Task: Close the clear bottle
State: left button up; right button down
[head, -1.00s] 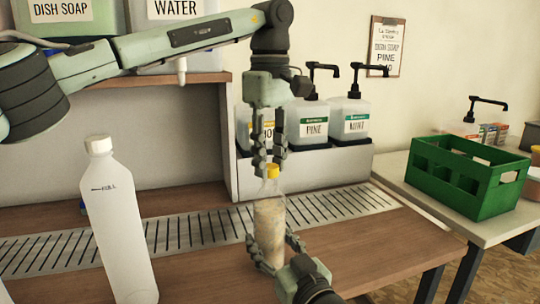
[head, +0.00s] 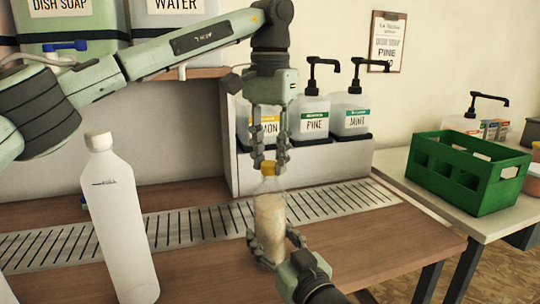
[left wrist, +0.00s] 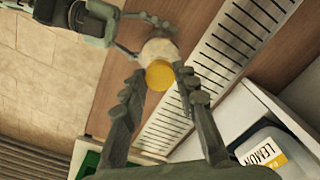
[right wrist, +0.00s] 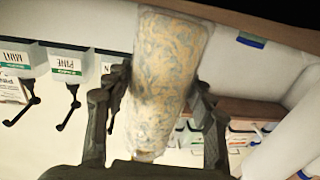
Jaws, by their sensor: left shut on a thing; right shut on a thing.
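The clear bottle (head: 269,215) stands upright at the edge of the slotted strip, with pale swirled contents and a yellow cap (head: 269,169) at its top. My left gripper (head: 270,163) points straight down from above with its fingertips on either side of the cap, shut on it. The cap also shows between the fingers in the left wrist view (left wrist: 159,75). My right gripper (head: 272,241) is shut around the lower part of the bottle, which fills the middle of the right wrist view (right wrist: 168,75). Whether the cap is fully seated cannot be told.
A tall white bottle (head: 120,225) stands on the counter at left. Behind are pump bottles labelled PINE (head: 314,122) and MINT (head: 352,120) in a grey holder (head: 300,169). A green crate (head: 466,172) sits on the right table. The counter right of the clear bottle is free.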

dwell(0.3)
pick_arm(q)
jog(key=o, duration=0.7)
jog(key=shift+r, duration=2.3)
jog(key=shift+c, duration=0.6)
